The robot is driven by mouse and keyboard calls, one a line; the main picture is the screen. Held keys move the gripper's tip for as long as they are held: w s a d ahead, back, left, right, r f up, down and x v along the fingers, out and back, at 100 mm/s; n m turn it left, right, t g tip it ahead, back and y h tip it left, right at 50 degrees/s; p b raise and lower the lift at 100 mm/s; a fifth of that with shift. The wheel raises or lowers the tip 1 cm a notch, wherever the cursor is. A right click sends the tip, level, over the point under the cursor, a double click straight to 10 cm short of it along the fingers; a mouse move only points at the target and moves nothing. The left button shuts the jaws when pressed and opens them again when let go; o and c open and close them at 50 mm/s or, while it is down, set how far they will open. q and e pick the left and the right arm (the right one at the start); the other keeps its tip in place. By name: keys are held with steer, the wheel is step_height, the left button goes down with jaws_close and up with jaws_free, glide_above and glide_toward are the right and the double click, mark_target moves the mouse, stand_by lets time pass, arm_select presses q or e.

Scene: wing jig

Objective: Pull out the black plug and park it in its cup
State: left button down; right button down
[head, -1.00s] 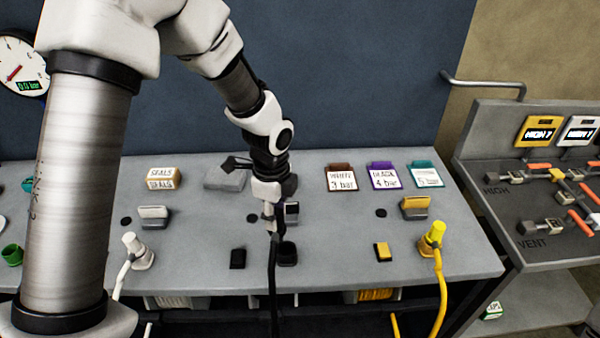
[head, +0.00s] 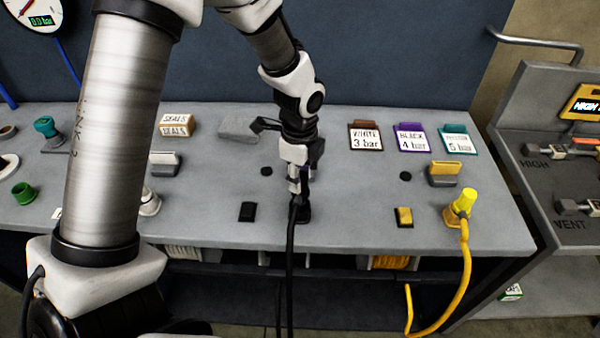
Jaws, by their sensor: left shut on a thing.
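My left gripper (head: 297,188) points down at the middle of the grey bench. It is shut on the black plug (head: 298,206), which is mostly hidden by the fingers. A black cable (head: 290,262) hangs from the plug over the front edge of the bench. The plug is upright at a black cup (head: 305,216) on the bench top. The cup shows only partly, and I cannot tell whether the plug is fully seated in it. My right gripper is not in view.
A yellow plug (head: 464,202) with a yellow cable stands farther right. Label cards (head: 411,138) stand at the back. My left arm covers part of the left side.

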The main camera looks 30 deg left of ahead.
arm_select(q)
steer(key=shift+s+r, duration=0.1)
steer(key=shift+w, duration=0.25)
steer(key=shift+s+a+f, duration=0.15)
steer(key=shift+s+f, duration=0.05)
steer(key=shift+s, duration=0.05)
steer(key=shift+w+f, duration=0.1)
steer(key=shift+w+f, duration=0.1)
steer(key=shift+f, duration=0.5)
steer(key=shift+f+b, duration=0.3)
steer(key=shift+f, duration=0.8)
stand_by(0.3)
steer(key=c, duration=0.7)
jaws_free()
